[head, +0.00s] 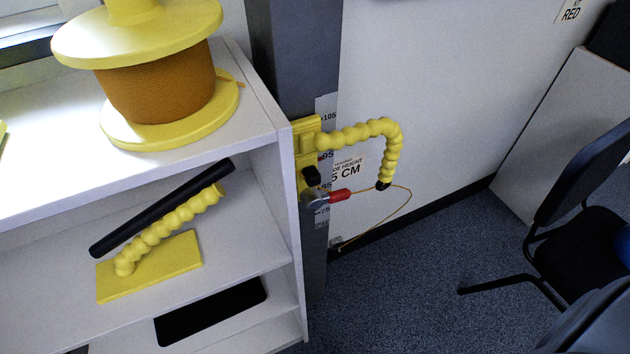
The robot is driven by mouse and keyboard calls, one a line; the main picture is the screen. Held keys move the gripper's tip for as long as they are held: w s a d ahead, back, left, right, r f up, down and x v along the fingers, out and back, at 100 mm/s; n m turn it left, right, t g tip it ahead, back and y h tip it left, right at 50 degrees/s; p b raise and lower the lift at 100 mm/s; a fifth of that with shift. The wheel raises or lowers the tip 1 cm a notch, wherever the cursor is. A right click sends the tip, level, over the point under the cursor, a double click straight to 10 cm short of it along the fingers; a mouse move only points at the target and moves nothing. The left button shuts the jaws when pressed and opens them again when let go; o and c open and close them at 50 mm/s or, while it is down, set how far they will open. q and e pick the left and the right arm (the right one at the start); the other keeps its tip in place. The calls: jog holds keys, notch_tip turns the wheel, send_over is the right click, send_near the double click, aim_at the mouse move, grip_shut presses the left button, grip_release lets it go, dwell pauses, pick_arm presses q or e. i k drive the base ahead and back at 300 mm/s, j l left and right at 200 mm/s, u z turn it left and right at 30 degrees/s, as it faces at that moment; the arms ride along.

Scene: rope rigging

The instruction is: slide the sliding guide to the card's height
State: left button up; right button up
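The sliding guide is a yellow block (307,138) on the grey post (295,60), with a yellow beaded arm (385,130) that reaches right and bends down to a dark tip. A black knob (312,177) sits low on the block. A scale strip (326,108) runs down the post; 105 shows above the arm and 95 below it. The card (347,169) on the wall behind reads "HEIGHT" and "5 CM"; its left part is hidden, so I cannot read the full number. Neither of my grippers is in view.
A red-sleeved metal piece (338,196) sits below the knob, with a thin cord (405,203) looping right. The white shelf (240,150) at left holds a yellow spool (165,85) and another beaded arm (165,235). A dark chair (570,180) stands at right; floor between is clear.

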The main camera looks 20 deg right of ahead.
aim_at(304, 129)
jog(key=k+l+z, duration=0.45)
jog(key=k+l, duration=0.5)
jog(key=k, duration=0.05)
